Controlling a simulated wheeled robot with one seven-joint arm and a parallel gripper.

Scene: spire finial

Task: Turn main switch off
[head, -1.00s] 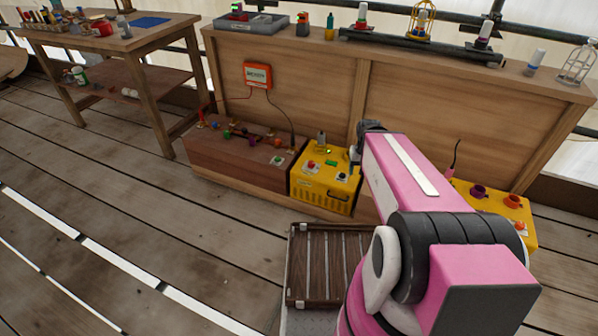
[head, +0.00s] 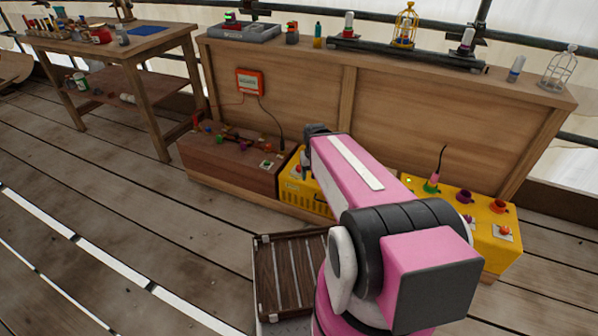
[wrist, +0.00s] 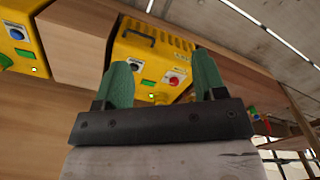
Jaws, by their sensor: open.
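A yellow box (head: 303,197) stands on the low ledge, mostly hidden behind my pink arm in the head view. An orange box (head: 250,82) with a label hangs on the wooden panel, cabled to a brown box (head: 232,160). No readable label marks which control is the main switch. My gripper (wrist: 162,62) is open and empty, its green fingers apart in front of the yellow box. The head view hides the fingertips.
A second yellow box (head: 481,225) with knobs stands at the right; part of a yellow box (wrist: 18,45) also shows at the wrist view's left. A slatted wooden crate (head: 285,275) is beside my base. A workbench (head: 110,45) stands at the left; floor in front is clear.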

